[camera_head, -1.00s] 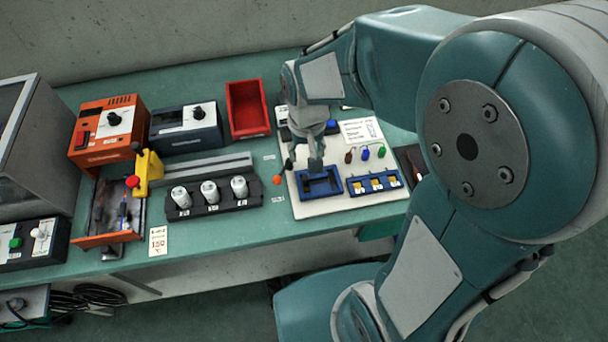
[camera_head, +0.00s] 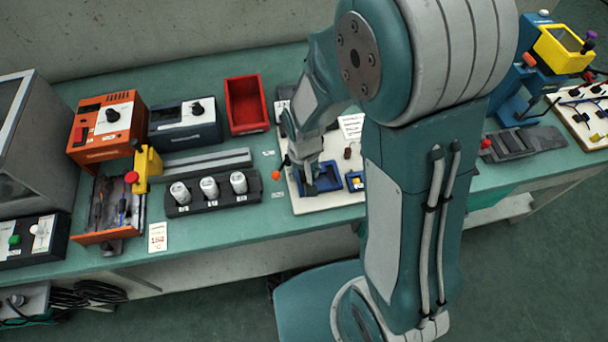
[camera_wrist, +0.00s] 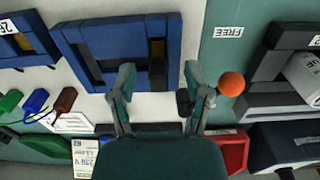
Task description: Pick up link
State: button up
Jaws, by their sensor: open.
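A blue fixture frame (camera_wrist: 83,55) lies on a white board. Nothing is held, and I cannot tell the height above the piece. In the head view my gripper (camera_head: 309,185) is over the left part of the blue fixture (camera_head: 328,178) and partly hides it.
An orange ball (camera_wrist: 232,84) is just right of my right finger. A black block with white cylinders (camera_head: 210,190) and a red bin (camera_head: 246,104) stand to the left. A smaller blue holder (camera_head: 355,180) is right of the fixture, mostly hidden by my arm.

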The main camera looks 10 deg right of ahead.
grip_shut()
